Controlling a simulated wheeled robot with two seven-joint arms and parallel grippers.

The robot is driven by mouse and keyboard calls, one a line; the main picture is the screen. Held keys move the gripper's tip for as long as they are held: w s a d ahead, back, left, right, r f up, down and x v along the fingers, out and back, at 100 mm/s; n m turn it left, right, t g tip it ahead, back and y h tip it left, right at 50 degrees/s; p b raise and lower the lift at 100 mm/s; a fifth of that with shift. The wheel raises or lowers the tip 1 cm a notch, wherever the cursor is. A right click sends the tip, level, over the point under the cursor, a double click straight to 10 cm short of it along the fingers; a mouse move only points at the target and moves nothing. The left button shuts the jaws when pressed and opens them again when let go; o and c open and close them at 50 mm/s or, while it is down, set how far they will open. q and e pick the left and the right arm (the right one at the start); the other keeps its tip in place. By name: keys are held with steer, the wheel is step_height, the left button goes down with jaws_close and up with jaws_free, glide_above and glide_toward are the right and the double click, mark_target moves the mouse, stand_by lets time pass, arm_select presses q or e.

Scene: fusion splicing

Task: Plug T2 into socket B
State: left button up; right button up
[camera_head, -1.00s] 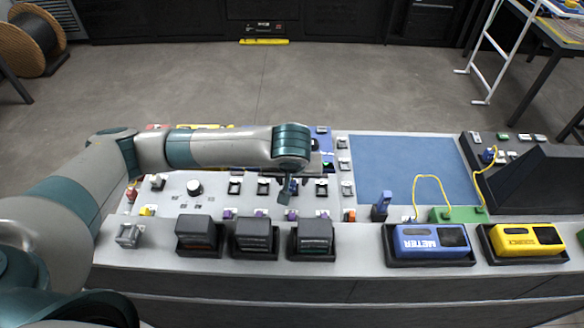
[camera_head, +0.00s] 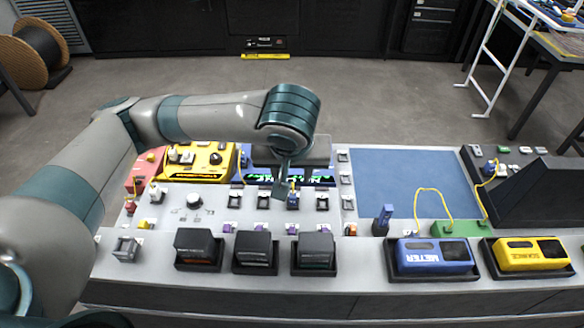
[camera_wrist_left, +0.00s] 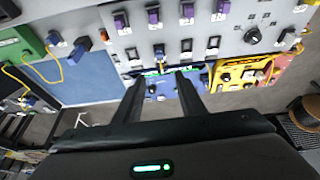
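A small blue plug with a yellow lead (camera_head: 292,198) stands in a socket of the black socket row in the head view. It also shows beyond the fingertips in the left wrist view (camera_wrist_left: 160,54). Its label and the socket letters are too small to read, so I cannot tell which are T2 and B. My left gripper (camera_head: 280,189) is over the panel beside that plug. In the left wrist view its two fingers (camera_wrist_left: 160,88) are apart with nothing between them. My right gripper is not in view.
Black modules (camera_head: 255,250) line the front ledge. A blue meter (camera_head: 432,254) and yellow scanner (camera_head: 530,252) stand to the right. A yellow device (camera_head: 200,160) is at the back left. Another blue plug (camera_head: 382,219) stands upright beside the clear blue mat (camera_head: 410,180).

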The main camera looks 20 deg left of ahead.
arm_select(q)
steer(key=shift+v, duration=0.9)
